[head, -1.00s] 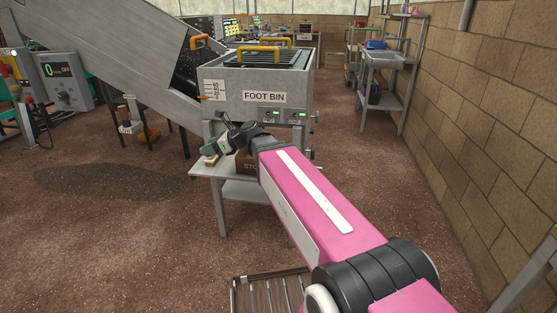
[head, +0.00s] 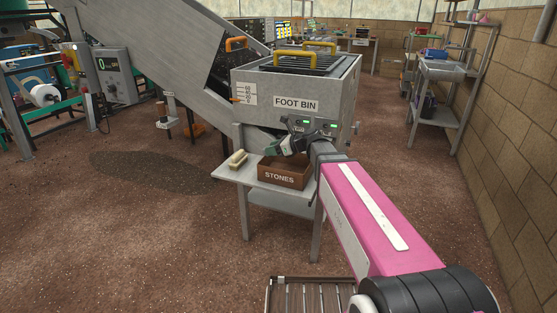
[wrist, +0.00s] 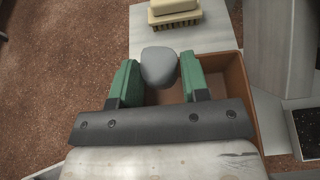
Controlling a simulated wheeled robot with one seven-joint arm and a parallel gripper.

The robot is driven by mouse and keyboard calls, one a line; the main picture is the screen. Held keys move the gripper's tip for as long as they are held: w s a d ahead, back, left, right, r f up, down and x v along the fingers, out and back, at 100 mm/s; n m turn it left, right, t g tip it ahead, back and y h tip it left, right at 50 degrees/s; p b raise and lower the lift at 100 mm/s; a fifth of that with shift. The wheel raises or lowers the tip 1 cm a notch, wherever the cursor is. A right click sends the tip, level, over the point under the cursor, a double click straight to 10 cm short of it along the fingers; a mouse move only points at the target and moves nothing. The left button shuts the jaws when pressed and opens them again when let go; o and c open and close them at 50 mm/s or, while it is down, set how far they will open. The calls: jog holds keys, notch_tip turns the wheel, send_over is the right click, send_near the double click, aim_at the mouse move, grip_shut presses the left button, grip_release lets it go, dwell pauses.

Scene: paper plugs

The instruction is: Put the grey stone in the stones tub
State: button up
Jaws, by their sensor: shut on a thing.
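The grey stone (wrist: 159,67) is held between the green fingers of my gripper (wrist: 160,80) in the wrist view. The stones tub (head: 284,178), a brown open box labelled STONES, stands on a small metal table under the foot bin. My gripper (head: 287,147) is above the tub in the head view. In the wrist view the tub (wrist: 241,88) lies below and to the right of the fingers. The stone overlaps the tub's left part there and seems above it.
A brush (head: 238,159) lies on the table (head: 232,175) left of the tub; it also shows in the wrist view (wrist: 174,14). The grey foot bin (head: 295,90) rises close behind the tub. A block wall is at the right.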

aim_at(266, 160)
jog(key=shift+w+d+f, duration=0.3)
jog(key=shift+f, duration=0.6)
jog(key=shift+w+d+f, duration=0.25)
jog(key=shift+w+f, duration=0.1)
jog(key=shift+f, duration=0.6)
jog(key=shift+w+d+f, duration=0.3)
jog(key=shift+f, duration=0.6)
jog(key=shift+f, duration=0.65)
jog(key=o, duration=1)
jog(key=shift+c, duration=0.2)
jog(key=shift+r, duration=0.55)
jog(key=v, duration=1.2)
